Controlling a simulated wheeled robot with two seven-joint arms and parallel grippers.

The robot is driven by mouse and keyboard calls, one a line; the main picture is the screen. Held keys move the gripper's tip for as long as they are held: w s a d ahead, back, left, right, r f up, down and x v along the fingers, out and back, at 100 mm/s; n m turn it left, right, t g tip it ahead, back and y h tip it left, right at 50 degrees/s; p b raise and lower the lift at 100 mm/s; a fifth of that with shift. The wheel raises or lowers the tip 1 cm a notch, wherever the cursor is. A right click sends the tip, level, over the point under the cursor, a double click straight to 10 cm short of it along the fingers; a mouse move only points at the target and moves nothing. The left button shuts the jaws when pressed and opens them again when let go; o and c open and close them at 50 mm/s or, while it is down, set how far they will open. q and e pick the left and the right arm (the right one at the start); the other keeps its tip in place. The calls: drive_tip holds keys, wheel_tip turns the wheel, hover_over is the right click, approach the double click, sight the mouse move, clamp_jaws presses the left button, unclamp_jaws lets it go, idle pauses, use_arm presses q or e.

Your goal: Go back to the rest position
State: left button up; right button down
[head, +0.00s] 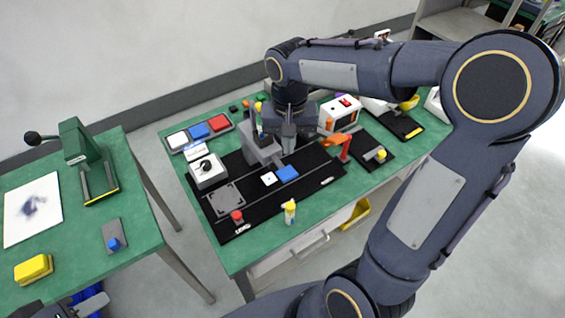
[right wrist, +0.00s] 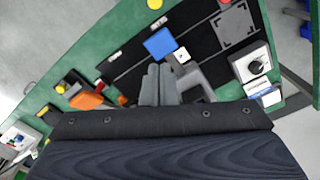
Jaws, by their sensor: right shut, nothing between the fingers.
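My right arm comes in from the right in the head view and bends down over the workbench. My right gripper (head: 288,148) points down over the black mat (head: 240,218), beside a grey upright fixture (head: 262,152). In the right wrist view my right gripper (right wrist: 159,72) has its fingers together with nothing between them. A blue block (head: 287,173) and a white square piece (head: 269,179) lie on the mat close to the fingertips.
A white box with a black knob (head: 208,172), a tray of coloured blocks (head: 172,141), an orange clamp (head: 332,141) and a white device (head: 340,114) surround the mat. A yellow-topped bottle (head: 290,212) stands at the front edge. A second green table (head: 130,190) holds a green press (head: 82,150).

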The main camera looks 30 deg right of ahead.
drive_tip(key=shift+r, duration=0.45)
drive_tip(key=shift+s, duration=0.1)
drive_tip(key=s+a+n+t+y, duration=0.1)
drive_tip(key=s+a+t+y, duration=0.1)
drive_tip(key=s, duration=0.6)
drive_tip(key=s+a+r+n+t+y, duration=0.1)
drive_tip(key=s+a+n+t, duration=0.1)
drive_tip(key=s, duration=0.6)
drive_tip(key=shift+s+r+t+y, duration=0.2)
drive_tip(key=shift+t+y, duration=0.2)
drive_tip(key=shift+t, duration=0.4)
drive_tip(key=shift+a, duration=0.1)
